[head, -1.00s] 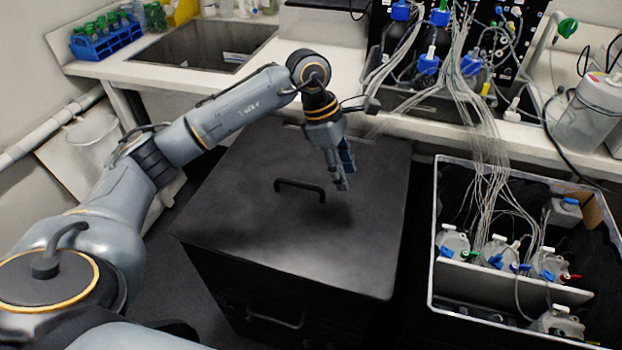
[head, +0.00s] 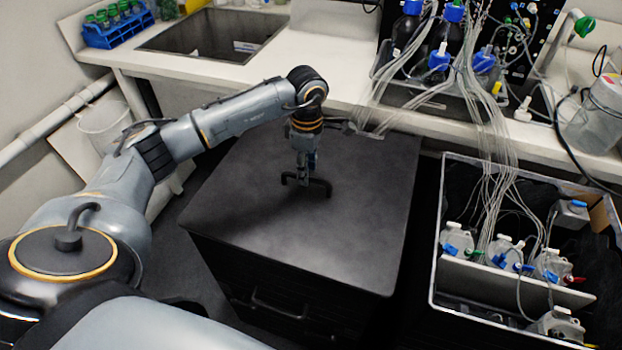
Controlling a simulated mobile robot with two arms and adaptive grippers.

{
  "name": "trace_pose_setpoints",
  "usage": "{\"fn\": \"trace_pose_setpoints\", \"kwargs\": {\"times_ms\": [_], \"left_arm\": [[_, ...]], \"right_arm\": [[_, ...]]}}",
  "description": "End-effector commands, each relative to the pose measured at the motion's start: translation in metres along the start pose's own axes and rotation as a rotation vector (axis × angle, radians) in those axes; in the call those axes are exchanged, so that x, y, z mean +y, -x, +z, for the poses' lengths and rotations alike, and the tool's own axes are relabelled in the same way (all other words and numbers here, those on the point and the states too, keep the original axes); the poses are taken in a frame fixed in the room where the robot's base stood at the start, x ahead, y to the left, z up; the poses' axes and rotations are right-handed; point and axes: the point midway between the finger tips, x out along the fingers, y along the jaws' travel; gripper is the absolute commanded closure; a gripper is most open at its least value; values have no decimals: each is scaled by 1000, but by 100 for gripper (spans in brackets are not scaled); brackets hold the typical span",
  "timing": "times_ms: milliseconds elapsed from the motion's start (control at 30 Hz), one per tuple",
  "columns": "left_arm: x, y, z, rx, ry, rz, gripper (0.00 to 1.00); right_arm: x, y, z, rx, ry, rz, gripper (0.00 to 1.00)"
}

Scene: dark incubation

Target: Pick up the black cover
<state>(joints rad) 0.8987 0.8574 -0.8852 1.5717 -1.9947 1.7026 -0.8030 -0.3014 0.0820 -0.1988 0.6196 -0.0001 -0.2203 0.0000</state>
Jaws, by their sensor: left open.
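The black cover (head: 330,237) lies flat on top of a dark box, with a black handle (head: 320,186) standing up from its top. My left gripper (head: 304,182) points down at the handle, with its fingertips at or just behind the middle of the bar. It is open, and I cannot tell whether it touches the handle. The gripper hides part of the bar. My right gripper does not show.
An open crate (head: 437,255) with several bottles and tubes stands to the right of the box. Bundled tubing (head: 490,130) hangs down from the bench (head: 345,88) into it. A sink (head: 215,40) and a blue tube rack (head: 113,32) are at the back left.

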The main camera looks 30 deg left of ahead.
Motion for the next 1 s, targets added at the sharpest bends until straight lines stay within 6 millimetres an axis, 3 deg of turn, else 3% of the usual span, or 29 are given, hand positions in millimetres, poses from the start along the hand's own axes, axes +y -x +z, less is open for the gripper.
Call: {"fn": "trace_pose_setpoints", "kwargs": {"times_ms": [100, 233, 500, 533, 733, 1000], "left_arm": [[-3, -17, -5, 1, 1, -5, 60], [-2, -33, -4, 0, 0, -3, 60], [-1, -39, -4, -1, 0, 0, 60], [-1, -39, -4, 0, 0, 0, 62], [-1, -38, -4, 0, 0, 0, 100], [0, -36, -4, -2, 0, 3, 100]], "right_arm": [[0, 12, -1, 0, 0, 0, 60], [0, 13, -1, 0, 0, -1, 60], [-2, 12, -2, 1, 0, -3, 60], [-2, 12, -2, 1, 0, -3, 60], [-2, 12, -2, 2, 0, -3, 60], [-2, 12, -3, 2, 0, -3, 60]]}}
